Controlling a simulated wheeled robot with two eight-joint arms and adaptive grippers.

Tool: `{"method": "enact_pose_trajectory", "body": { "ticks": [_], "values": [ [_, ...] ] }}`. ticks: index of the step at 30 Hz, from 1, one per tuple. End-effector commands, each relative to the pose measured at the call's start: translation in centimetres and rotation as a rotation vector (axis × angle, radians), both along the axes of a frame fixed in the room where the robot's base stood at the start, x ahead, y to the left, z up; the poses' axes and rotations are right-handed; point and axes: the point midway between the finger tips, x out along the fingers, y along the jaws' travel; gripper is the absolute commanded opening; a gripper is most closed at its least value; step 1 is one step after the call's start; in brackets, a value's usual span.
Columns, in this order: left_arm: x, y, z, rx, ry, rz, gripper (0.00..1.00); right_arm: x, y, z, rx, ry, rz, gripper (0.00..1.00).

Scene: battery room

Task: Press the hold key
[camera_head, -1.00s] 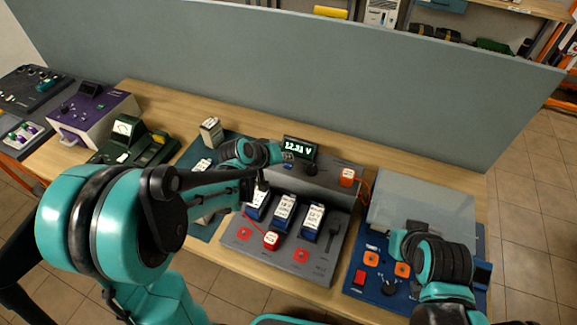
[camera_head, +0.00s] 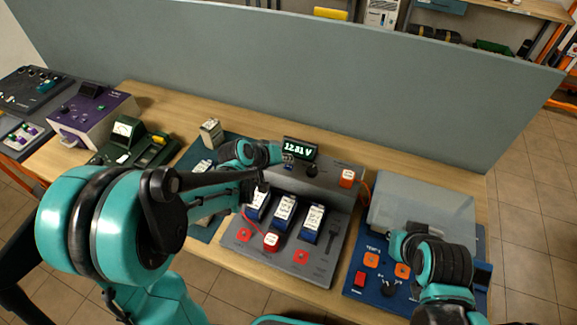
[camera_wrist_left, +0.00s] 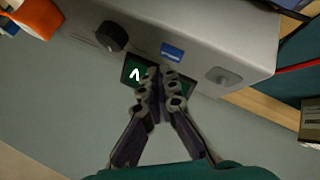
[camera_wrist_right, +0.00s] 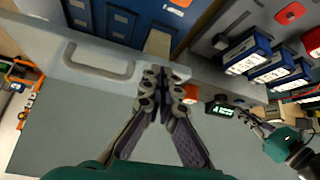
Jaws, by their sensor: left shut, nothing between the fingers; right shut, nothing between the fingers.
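A grey console (camera_head: 325,180) carries a lit display (camera_head: 300,147) reading about 12.81 V. A small blue key (camera_head: 288,166) sits on the console by the display; I take it for the hold key, though its label is unreadable. It also shows in the left wrist view (camera_wrist_left: 172,52). My left gripper (camera_wrist_left: 160,76) is shut and empty, its tips beside the blue key and overlapping the display in that view; contact cannot be told. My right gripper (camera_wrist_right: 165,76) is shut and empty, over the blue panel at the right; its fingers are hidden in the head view.
A black knob (camera_wrist_left: 112,36) is beside the blue key. Several blue-and-white batteries (camera_head: 284,212) stand in front of the console. An orange block (camera_head: 347,178) is at its right. A clear cover (camera_head: 425,205) stands at the blue panel (camera_head: 365,262). A grey partition (camera_head: 300,75) runs behind the bench.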

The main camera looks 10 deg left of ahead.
Motion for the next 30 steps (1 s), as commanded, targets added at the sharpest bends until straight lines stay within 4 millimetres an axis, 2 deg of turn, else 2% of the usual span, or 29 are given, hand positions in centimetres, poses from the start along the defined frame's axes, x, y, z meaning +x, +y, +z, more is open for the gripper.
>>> {"method": "enact_pose_trajectory", "body": {
  "ticks": [10,30],
  "values": [
    [0.0,0.0,-0.9,0.000,0.000,0.000,0.00,0.0,0.0,-0.9,0.000,0.000,0.000,0.00],
    [0.0,0.0,-1.2,0.000,0.000,0.000,0.00,0.0,0.0,-1.2,0.000,0.000,0.000,0.00]
  ]
}}
